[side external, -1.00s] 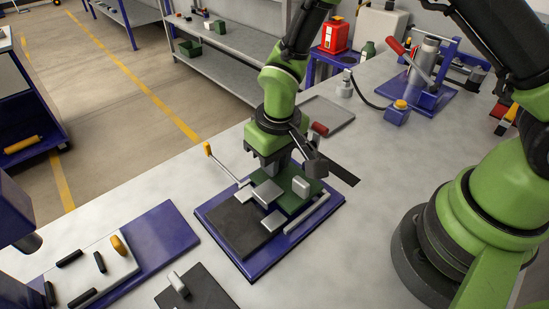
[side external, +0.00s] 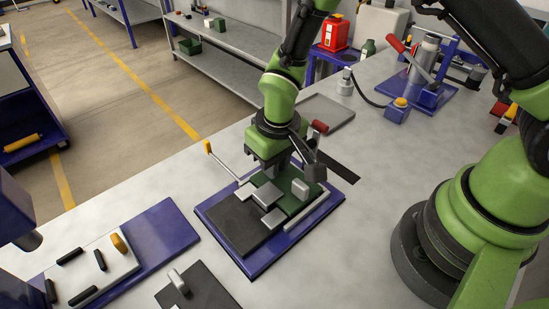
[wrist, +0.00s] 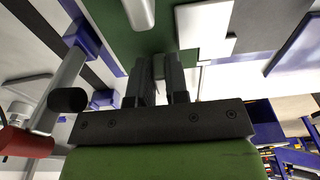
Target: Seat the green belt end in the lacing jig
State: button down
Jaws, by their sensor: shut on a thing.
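The green belt end (side external: 291,200) lies over the right half of the lacing jig, a blue plate (side external: 251,270). A dark belt piece (side external: 234,224) lies on the left half. Pale metal blocks (side external: 268,196) sit between the two, close to the green edge. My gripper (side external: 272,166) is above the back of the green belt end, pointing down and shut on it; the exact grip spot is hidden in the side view. In the wrist view, my fingers (wrist: 160,85) are close together over the green belt (wrist: 118,25). I cannot tell whether the belt lies flat.
A crank with a yellow knob (side external: 208,146) stands at the jig's back left, and a red-handled lever (side external: 319,126) rises behind it. A light block (side external: 300,188) stands on the green belt. A grey tray (side external: 326,112) lies behind. The bench in front right is clear.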

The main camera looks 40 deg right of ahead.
jog(key=shift+f, duration=0.55)
jog(key=c, duration=1.1)
grip_release()
jog(key=shift+o, duration=0.2)
jog(key=shift+r, duration=0.1)
notch_tip(320, 180, up, 10)
jog(key=shift+s, duration=0.45)
jog(key=s+d+r+m+t+y, duration=0.1)
jog(key=s+d+r+t, duration=0.15)
jog(key=r, duration=0.35)
jog(key=s+d+r+m+t, duration=0.1)
jog(key=s+d+r, duration=0.2)
jog(key=r, duration=0.4)
jog(key=s+d+r+m+t, duration=0.1)
jog(key=s+r, duration=0.1)
jog(key=s, duration=0.2)
jog(key=s+d+r+m+t+y, duration=0.1)
jog(key=s+r, duration=0.1)
jog(key=s, duration=0.3)
jog(key=shift+s+d+r+t, duration=0.2)
jog(key=shift+s+r+t, duration=0.05)
jog(key=shift+s+t, duration=0.1)
